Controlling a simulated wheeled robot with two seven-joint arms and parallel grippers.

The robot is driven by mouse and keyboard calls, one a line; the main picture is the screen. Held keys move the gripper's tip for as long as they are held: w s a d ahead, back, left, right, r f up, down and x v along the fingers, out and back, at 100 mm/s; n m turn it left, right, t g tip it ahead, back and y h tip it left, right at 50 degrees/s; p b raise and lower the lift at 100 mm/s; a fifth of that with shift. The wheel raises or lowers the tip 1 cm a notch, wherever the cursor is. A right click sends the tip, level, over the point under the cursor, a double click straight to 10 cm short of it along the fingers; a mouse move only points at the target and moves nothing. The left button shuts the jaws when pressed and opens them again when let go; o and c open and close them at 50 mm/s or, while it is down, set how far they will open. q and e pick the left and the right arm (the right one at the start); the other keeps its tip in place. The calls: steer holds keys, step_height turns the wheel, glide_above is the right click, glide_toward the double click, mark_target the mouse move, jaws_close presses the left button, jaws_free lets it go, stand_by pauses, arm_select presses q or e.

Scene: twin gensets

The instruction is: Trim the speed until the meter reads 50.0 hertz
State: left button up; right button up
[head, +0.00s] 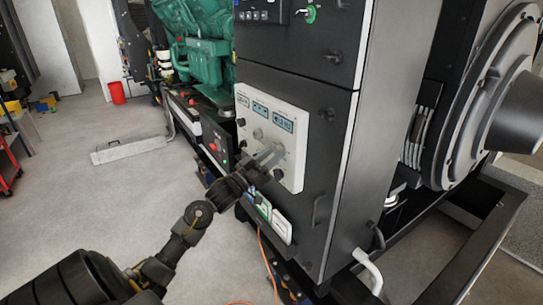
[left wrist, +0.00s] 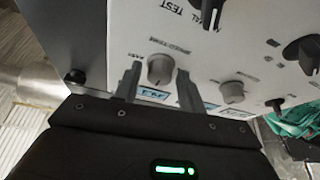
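A white control panel (head: 272,138) is set in the black cabinet. Three small meter displays sit along its top: a left one (head: 243,100), a middle one (head: 260,110) and a right one (head: 284,122); their digits are too small to read. My left gripper (head: 268,157) is at the panel. In the left wrist view the panel is upside down, and my left gripper (left wrist: 159,78) has its fingers either side of a grey round knob (left wrist: 160,69) with small lettering, apparently speed trim. Narrow gaps show between fingers and knob. My right gripper is not in view.
A second grey knob (left wrist: 232,92) and black rotary switches (left wrist: 302,52) are on the same panel. A red button box (head: 214,147) is left of the cabinet. An orange cable (head: 268,262) hangs below. The floor (head: 105,195) at left is mostly clear.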

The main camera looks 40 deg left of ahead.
arm_select(q)
steer(key=c, duration=0.7)
steer(key=shift+f+m, duration=0.1)
steer(key=shift+m, duration=0.2)
steer(key=shift+a+f+m+h+b, duration=0.1)
steer(key=shift+a+m+h+b, duration=0.05)
steer(key=shift+m+h+b, duration=0.8)
steer(key=shift+w+a+m+g+h+b, duration=0.1)
steer(key=shift+m+g+h+b, duration=0.45)
steer(key=shift+m, duration=1)
steer(key=shift+s+a+m+g+h+b, duration=0.1)
steer(key=shift+m+g+h+b, duration=0.2)
steer(key=shift+m+h+b, duration=0.85)
steer(key=shift+w+a+m+g+h+b, duration=0.2)
steer(key=shift+m+g, duration=0.25)
steer(key=shift+m, duration=1.5)
steer(key=shift+s+d, duration=0.1)
steer(key=shift+d, duration=0.05)
steer(key=shift+r+m, duration=0.2)
steer(key=shift+m, duration=0.1)
